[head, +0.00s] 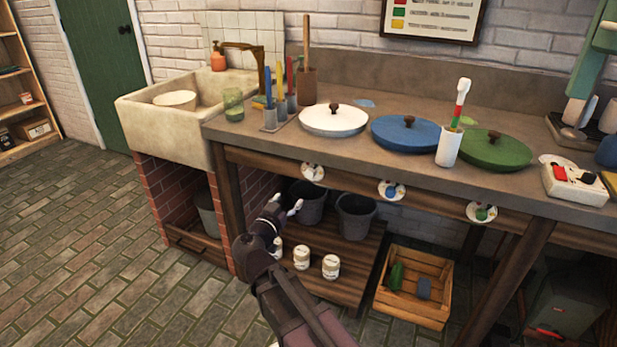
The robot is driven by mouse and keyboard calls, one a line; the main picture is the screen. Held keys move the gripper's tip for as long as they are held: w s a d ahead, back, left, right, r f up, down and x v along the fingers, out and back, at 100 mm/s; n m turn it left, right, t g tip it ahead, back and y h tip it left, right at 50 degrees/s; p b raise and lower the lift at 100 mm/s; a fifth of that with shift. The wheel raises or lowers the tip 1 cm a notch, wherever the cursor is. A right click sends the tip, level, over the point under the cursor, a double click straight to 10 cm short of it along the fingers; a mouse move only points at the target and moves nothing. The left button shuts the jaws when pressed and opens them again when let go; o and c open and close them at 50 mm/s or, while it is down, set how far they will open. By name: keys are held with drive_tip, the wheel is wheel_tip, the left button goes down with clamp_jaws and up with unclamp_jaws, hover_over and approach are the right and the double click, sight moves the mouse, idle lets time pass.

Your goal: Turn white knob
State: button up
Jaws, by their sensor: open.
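Three round dials sit on the counter's front edge. The left dial, with what looks like a white knob (313,172), is below the white lidded pan (333,120). The middle dial has a blue knob (391,190) and the right one a green knob (481,212). My gripper (287,204) is open and seems empty, below and left of the white knob, apart from it in the picture. The knob is not covered by my arm. Its exact turn is too small to read.
A blue lidded pan (407,134) and a green one (495,150) stand on the counter (290,146). Buckets (355,216), white jars (331,267) and a wooden crate (413,287) are below. A sink (165,125) is at left. The floor at left is clear.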

sight(309, 175)
drive_tip(key=x, duration=1.3)
drive_tip(key=shift+w+f, duration=0.1)
drive_tip(key=shift+w, duration=0.05)
drive_tip(key=shift+c, duration=0.2)
clamp_jaws()
